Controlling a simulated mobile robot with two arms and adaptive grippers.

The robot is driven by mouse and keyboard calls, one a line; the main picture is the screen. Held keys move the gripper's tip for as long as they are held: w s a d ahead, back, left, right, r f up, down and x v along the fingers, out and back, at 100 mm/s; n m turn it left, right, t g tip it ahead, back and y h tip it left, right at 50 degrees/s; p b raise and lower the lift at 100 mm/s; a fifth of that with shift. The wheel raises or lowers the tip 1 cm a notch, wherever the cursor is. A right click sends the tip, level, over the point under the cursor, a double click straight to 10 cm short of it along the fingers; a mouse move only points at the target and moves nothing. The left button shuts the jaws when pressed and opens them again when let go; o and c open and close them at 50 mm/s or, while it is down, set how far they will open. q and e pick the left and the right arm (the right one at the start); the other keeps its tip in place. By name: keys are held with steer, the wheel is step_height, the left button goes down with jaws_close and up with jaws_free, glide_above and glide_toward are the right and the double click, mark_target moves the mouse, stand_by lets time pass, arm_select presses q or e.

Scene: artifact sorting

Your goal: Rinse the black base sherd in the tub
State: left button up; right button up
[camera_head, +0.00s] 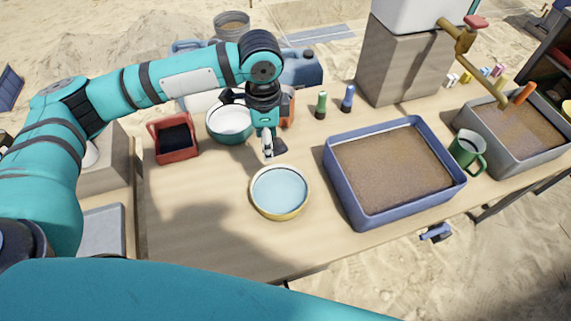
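A round tub with a yellow rim (262,207) and pale blue water stands on the table in the middle of the head view. My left gripper (270,151) points down just behind and above the tub's far rim. A small dark piece, which looks like the black base sherd (281,147), shows at its fingertips. The fingers appear closed on it, though they are small in the picture and partly hide it. The piece looks clear of the water. My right gripper is not in view.
A red tray (179,154) with a dark inside and a teal bowl (229,134) stand behind left. A blue sand-filled tray (347,206) stands right of the tub, with a green mug (467,148) and grey tray (524,165) beyond. Two small bottles stand behind. The front-left table is clear.

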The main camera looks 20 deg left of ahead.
mark_target(277, 143)
arm_select(q)
steer(key=f+m+p, duration=0.1)
steer(key=m, duration=0.2)
steer(key=w+d+f+m+p, duration=0.1)
steer(key=f+m, duration=0.1)
steer(key=m, duration=0.2)
steer(key=f+m+p, duration=0.1)
steer(key=m, duration=0.3)
steer(key=shift+w+d+f, duration=0.15)
steer(key=shift+d+f, duration=0.15)
steer(key=shift+d, duration=0.1)
steer(key=f+m+b, duration=0.2)
steer(key=f+m, duration=0.2)
steer(key=f, duration=0.1)
steer(key=f+m+b, duration=0.2)
steer(key=f+m, duration=0.3)
steer(key=s+d+f+m+b, duration=0.1)
steer(key=f+m+b, duration=0.1)
steer(key=f+m, duration=0.2)
step_height(277, 143, down, 2)
steer(key=shift+s+d+f+m, duration=0.1)
steer(key=shift+m, duration=0.3)
